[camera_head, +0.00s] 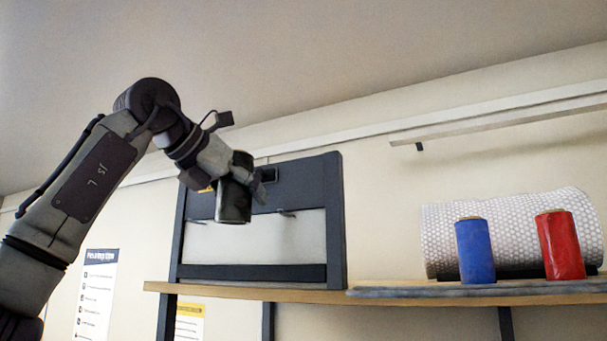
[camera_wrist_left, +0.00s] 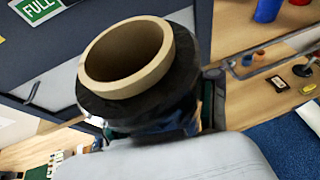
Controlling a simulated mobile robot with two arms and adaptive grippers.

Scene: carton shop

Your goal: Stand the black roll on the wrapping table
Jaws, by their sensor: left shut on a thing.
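The black roll (camera_head: 233,203) is held in my left gripper (camera_head: 247,178), up in the air in front of the dark framed panel. In the left wrist view the black roll (camera_wrist_left: 155,85) shows close up, with its tan cardboard core open toward the camera. The left gripper is shut on it; its fingers are mostly hidden behind the roll there. In the head view the roll hangs nearly upright, slightly tilted. My right gripper is in neither view. I cannot tell which surface is the wrapping table.
A wooden shelf (camera_head: 240,293) runs along the wall.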

